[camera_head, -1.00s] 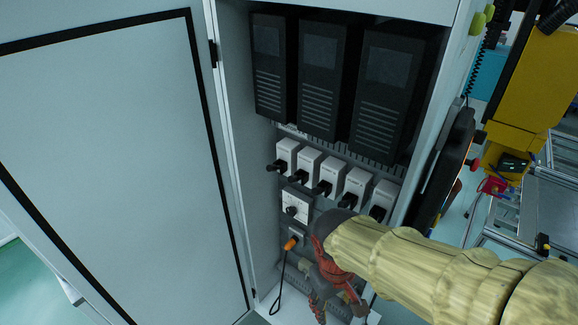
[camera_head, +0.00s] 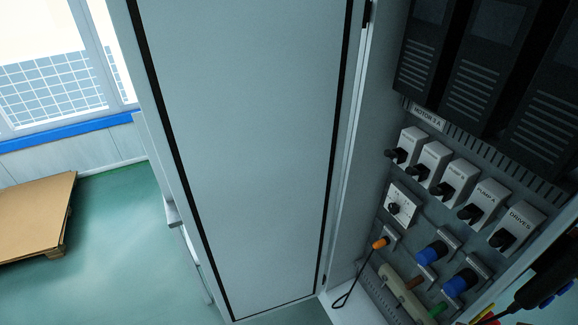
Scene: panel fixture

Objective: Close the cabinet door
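The cabinet door (camera_head: 245,140) stands open to the left of the cabinet. It is a large pale grey panel with a black seal strip around its inner face, hinged along its right side. The cabinet interior (camera_head: 365,200) is open to view on the right. It holds black drive units (camera_head: 480,60), a row of white breakers (camera_head: 440,165) with black handles, a dial switch (camera_head: 398,206) and blue connectors (camera_head: 432,252).
An orange-handled tool with a black loop (camera_head: 380,243) hangs in the cabinet's lower part. A wooden pallet with a brown board (camera_head: 35,215) lies on the green floor at left. Open floor (camera_head: 125,235) lies between it and the door. A window (camera_head: 60,80) is behind.

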